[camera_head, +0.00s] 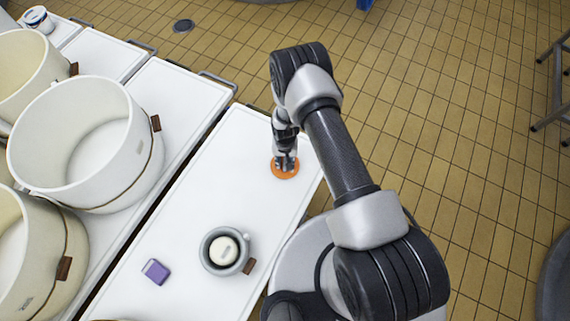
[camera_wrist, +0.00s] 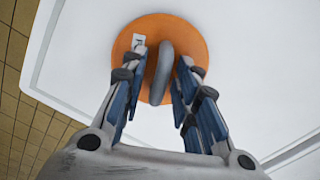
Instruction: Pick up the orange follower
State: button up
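The orange follower (camera_head: 285,172) is a flat round disc lying on the white table near its far right end. In the wrist view the orange follower (camera_wrist: 185,30) shows an upright grey handle (camera_wrist: 161,72) across its middle. My gripper (camera_head: 287,160) is right over the disc. In the wrist view the fingers of my gripper (camera_wrist: 162,65) are apart, one on each side of the handle. A small white label sits near the left fingertip.
The white table (camera_head: 190,190) also holds a grey pot (camera_head: 207,262) with a cream round piece (camera_head: 224,251) inside and a purple block (camera_head: 156,271). Large cream vats (camera_head: 140,165) stand on tables to the left. The table around the disc is clear.

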grip_shut()
jog(key=shift+r, duration=0.1)
dwell(0.4)
